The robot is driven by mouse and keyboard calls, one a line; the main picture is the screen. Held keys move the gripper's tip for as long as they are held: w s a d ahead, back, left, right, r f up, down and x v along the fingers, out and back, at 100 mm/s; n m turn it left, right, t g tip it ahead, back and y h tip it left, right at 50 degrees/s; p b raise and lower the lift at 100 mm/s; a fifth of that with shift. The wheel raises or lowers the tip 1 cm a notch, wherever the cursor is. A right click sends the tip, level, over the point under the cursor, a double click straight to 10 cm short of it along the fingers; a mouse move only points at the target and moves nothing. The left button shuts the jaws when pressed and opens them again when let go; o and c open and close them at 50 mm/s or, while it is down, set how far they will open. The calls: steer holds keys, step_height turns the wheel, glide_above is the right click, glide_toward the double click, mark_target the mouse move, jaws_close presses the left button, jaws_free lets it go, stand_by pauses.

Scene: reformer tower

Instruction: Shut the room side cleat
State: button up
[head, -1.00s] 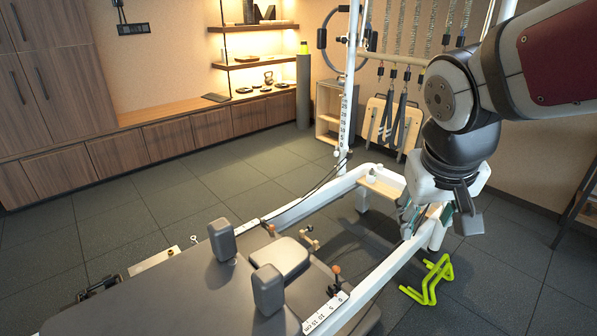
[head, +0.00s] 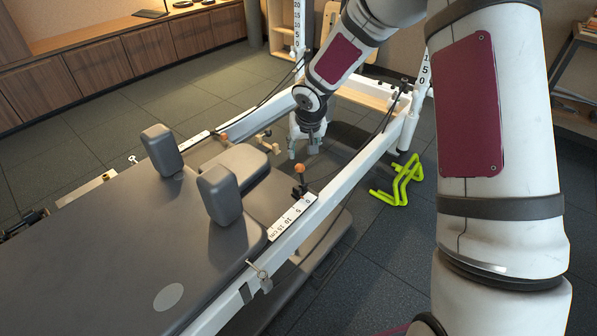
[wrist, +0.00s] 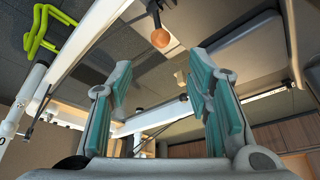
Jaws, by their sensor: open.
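Two small levers with orange knobs stand on the reformer frame, and I take them for the cleats. One orange-knobbed lever (head: 300,172) is on the right rail beside the scale strip. The other lever (head: 223,138) is by the left rail. I cannot tell which one is the room side cleat, or whether either is open or shut. My gripper (head: 303,147) is low between the rails, beyond both levers, its fingers spread and empty. In the wrist view my gripper (wrist: 160,95) shows teal pads apart, with an orange knob (wrist: 160,38) past the fingertips, not touched.
The grey carriage (head: 130,235) has two upright shoulder pads (head: 220,195). White rails (head: 350,170) flank the gap where my gripper is. A yellow-green hurdle (head: 400,182) stands on the floor at right. Floor beyond the left rail is clear.

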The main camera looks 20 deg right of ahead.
mark_target(300, 166)
steer(key=b+x, duration=0.4)
steer(key=x, duration=0.9)
steer(key=shift+f+b, duration=0.35)
steer(key=shift+c, duration=0.3)
jaws_close()
